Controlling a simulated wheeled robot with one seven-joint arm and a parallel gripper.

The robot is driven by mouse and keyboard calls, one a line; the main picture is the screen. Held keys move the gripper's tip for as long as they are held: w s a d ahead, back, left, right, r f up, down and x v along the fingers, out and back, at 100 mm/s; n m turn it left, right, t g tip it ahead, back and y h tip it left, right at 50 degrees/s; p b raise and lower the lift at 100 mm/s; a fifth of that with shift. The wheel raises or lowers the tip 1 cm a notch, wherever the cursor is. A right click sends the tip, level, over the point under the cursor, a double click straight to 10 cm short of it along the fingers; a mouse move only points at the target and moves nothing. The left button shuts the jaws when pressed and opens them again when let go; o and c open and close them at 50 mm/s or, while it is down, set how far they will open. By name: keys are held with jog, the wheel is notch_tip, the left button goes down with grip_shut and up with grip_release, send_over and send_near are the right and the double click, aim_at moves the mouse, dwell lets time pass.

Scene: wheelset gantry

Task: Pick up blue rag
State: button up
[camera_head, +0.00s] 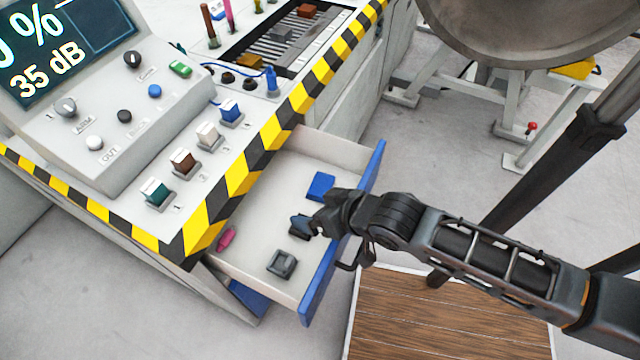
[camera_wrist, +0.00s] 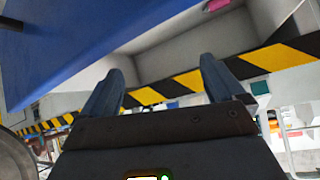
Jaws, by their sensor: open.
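The blue rag (camera_head: 320,186) looks like a small flat blue piece lying on the floor of the open drawer (camera_head: 255,250), towards its far end. My gripper (camera_head: 303,226) is over the drawer, nearer the camera than the rag and apart from it in the picture. In the wrist view my gripper (camera_wrist: 158,75) shows two spread bluish fingers with nothing between them. The rag cannot be made out in the wrist view. The exact height of the fingers above the drawer floor is hard to tell.
The drawer has a blue front panel (camera_head: 340,235) beneath my wrist. A pink item (camera_head: 226,239) and a dark grey block (camera_head: 282,264) lie in the drawer. A console edge with yellow-black stripes (camera_head: 240,172) overhangs it. A wooden platform (camera_head: 440,320) lies below right.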

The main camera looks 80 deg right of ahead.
jog(key=w+d+f+m+g+p, duration=0.2)
jog(key=d+f+m+g, duration=0.35)
jog(key=d, duration=0.45)
jog(key=m+g+y+p, duration=0.1)
jog(key=m+g+y, duration=0.15)
jog(key=m, duration=0.25)
send_over(321, 184)
jog(key=a, duration=0.1)
jog(key=shift+s+f+y, duration=0.1)
jog(key=shift+f+y, duration=0.25)
jog(key=shift+f, duration=0.3)
jog(key=shift+d+r+m+y+p, duration=0.3)
jog(key=shift+d+m+y, duration=0.25)
jog(key=shift+m+y, duration=0.2)
jog(key=shift+a+f, duration=0.1)
jog(key=shift+f, duration=3.8)
jog(key=shift+c, duration=0.2)
jog(key=c, duration=1.1)
notch_tip(321, 184, up, 10)
jog(key=shift+r, duration=0.1)
